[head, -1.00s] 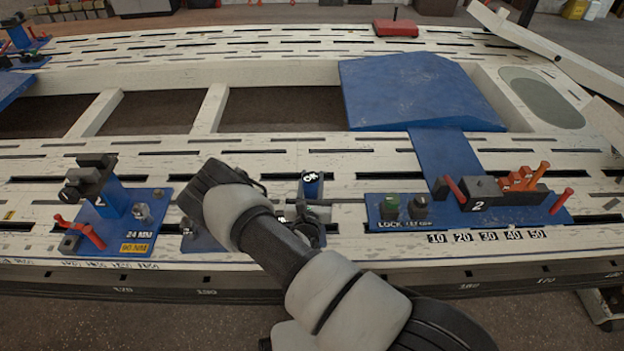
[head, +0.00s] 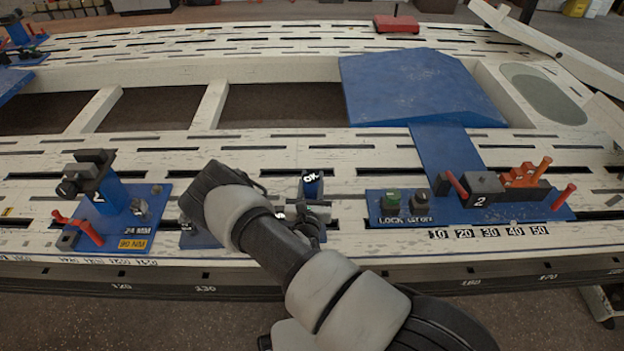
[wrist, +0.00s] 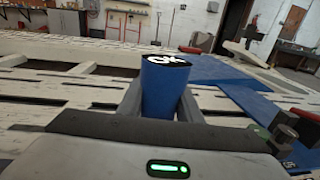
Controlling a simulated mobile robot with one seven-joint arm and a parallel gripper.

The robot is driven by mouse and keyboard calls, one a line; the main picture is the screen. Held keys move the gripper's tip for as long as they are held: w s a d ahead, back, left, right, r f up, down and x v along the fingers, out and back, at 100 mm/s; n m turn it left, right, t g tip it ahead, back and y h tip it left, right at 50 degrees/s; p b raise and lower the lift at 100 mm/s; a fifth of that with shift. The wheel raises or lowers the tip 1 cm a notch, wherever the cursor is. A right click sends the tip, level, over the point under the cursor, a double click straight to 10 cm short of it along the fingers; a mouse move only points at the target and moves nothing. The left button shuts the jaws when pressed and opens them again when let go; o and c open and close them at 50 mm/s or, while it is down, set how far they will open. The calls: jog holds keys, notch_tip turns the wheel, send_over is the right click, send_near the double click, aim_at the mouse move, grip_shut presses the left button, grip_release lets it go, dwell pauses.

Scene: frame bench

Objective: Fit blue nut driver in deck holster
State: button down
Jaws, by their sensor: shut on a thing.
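The blue nut driver (wrist: 165,95) stands about upright between the two grey fingers of my gripper (wrist: 160,108) in the wrist view. Its dark top cap carries white "OK" lettering. In the head view the driver (head: 312,186) shows just right of my wrist, over the pale deck. My gripper (head: 308,212) is shut on it, partly hidden by my arm. The driver's lower end is hidden in both views. A blue plate (head: 200,238) shows partly behind my wrist. I cannot tell whether it is the deck holster or whether the driver touches it.
A blue station (head: 120,225) with a post and red levers stands left. Another blue station (head: 515,212) with knobs, a dark block and orange parts stands right. A blue ramp (head: 420,90) lies behind. The slotted deck between my gripper and the right station is clear.

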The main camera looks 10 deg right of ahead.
jog(key=shift+f+b, duration=0.5)
jog(key=shift+f, duration=0.2)
jog(key=c, duration=1.2)
grip_release()
jog(key=shift+f, duration=0.15)
jog(key=p+v, duration=0.3)
jog(key=v, duration=1.4)
jog(key=shift+s, duration=0.2)
jog(key=shift+a, duration=0.1)
